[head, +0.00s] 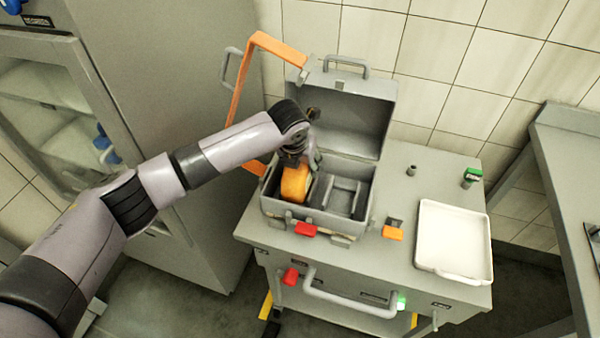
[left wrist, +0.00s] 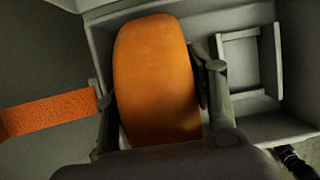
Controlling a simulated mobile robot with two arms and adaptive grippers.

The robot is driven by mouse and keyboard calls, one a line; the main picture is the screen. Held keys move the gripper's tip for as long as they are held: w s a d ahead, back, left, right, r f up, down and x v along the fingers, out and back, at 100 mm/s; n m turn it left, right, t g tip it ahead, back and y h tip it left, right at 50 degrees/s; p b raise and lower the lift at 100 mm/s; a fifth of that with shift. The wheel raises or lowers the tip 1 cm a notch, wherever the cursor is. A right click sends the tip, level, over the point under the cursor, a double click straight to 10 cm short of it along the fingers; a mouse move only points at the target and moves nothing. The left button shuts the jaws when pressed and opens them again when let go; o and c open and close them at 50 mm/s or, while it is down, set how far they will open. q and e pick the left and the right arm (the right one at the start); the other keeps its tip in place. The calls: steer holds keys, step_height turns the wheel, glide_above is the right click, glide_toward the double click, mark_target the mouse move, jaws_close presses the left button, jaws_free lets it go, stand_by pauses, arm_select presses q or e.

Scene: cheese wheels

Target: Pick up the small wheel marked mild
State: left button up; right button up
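An orange cheese wheel (head: 295,182) stands on edge in the left part of an open grey case (head: 318,217). It fills the middle of the left wrist view (left wrist: 155,80). No marking can be read on it. My left gripper (head: 303,158) reaches down into the case from above. In the left wrist view its fingers (left wrist: 152,95) lie along both sides of the wheel, very close to it. Whether both press on it cannot be told. The wheel's lower end is hidden behind the gripper. My right gripper is not in view.
The case's raised lid (head: 352,118) stands behind the wheel. An empty grey rack (head: 343,194) fills the case's right part. An orange strap (head: 240,85) rises at the left. A white tray (head: 453,270) lies empty on the cart's right. A cabinet (head: 170,70) stands left.

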arm_select(q)
jaws_close()
steer(key=shift+w+r, duration=0.1)
steer(key=shift+r, duration=0.05)
stand_by(0.4)
